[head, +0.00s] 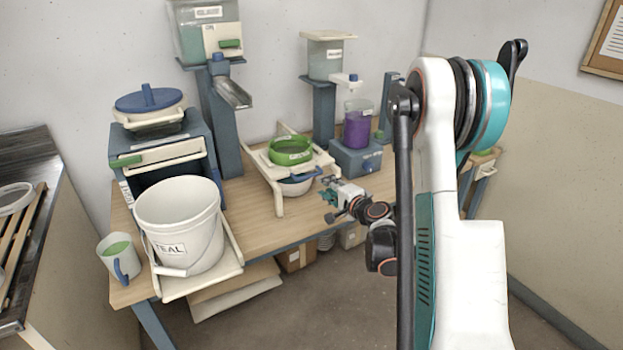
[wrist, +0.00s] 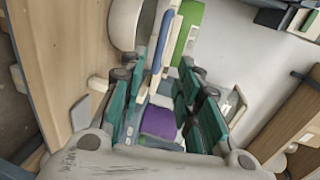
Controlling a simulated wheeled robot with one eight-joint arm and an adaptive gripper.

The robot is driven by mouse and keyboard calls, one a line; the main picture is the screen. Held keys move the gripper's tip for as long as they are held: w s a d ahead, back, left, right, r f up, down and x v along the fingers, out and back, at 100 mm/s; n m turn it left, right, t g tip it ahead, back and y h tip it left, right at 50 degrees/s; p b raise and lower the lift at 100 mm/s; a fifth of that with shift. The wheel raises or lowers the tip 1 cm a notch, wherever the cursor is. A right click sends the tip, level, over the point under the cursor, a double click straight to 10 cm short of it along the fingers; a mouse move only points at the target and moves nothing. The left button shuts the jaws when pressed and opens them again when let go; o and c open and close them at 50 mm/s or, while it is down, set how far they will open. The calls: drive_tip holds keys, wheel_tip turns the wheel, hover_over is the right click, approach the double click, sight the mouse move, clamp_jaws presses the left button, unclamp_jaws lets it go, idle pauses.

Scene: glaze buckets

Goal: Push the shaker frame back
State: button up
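The shaker frame (head: 279,195) is a cream frame on the middle of the wooden table. A green round sieve (head: 291,150) sits on it, and a pale bowl (head: 296,186) is partly hidden underneath. My gripper (head: 328,198) is just in front of the frame's right side, close to the blue handle. In the wrist view my gripper (wrist: 166,85) has its teal fingers apart, with blue and cream parts showing between them. I cannot tell whether the fingers touch anything.
A white TEAL bucket (head: 180,225) stands at the table's front left, beside a mug (head: 119,258) with green contents. A blue stand with a purple-filled beaker (head: 357,128) is right of the frame. A blue-grey post (head: 222,115) rises behind left. Bare tabletop (head: 250,232) lies in front.

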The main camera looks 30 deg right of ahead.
sight(310, 176)
drive_tip(key=w+b, duration=0.1)
drive_tip(key=w, duration=0.2)
drive_tip(key=w+f+b, duration=0.1)
drive_tip(key=w, duration=0.3)
drive_tip(key=w+f+b, duration=0.1)
drive_tip(key=w, duration=0.3)
drive_tip(key=shift+w+a+f, duration=0.2)
drive_tip(key=shift+w+a, duration=0.05)
clamp_jaws()
